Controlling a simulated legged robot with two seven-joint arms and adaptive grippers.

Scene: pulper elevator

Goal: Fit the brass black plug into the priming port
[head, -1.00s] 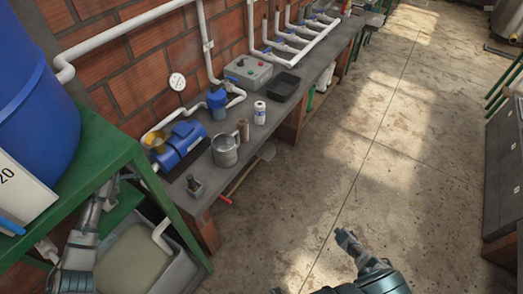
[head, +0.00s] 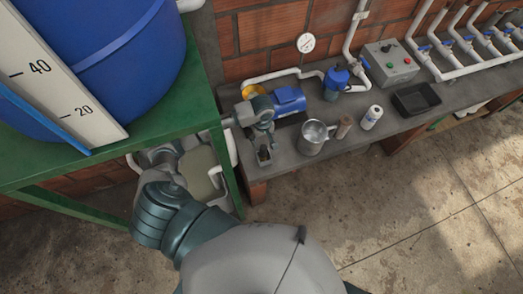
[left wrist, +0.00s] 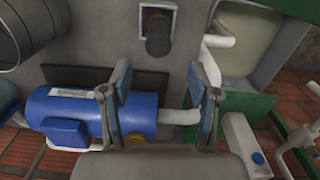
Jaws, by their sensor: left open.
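The black plug (head: 264,154) stands in a small grey holder near the bench's front left corner. In the left wrist view the plug (left wrist: 158,38) shows as a dark cylinder beyond the fingertips. My left gripper (head: 262,138) is over the bench beside the blue pump (head: 289,100); its fingers (left wrist: 164,85) are apart with nothing between them. The plug is ahead of the fingers, roughly centred between them. A brass-yellow funnel-like piece (head: 253,91) sits behind the gripper by the pump. The priming port cannot be made out clearly. My right gripper is out of view.
A green stand (head: 170,110) with a blue tank (head: 130,50) is close on the left.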

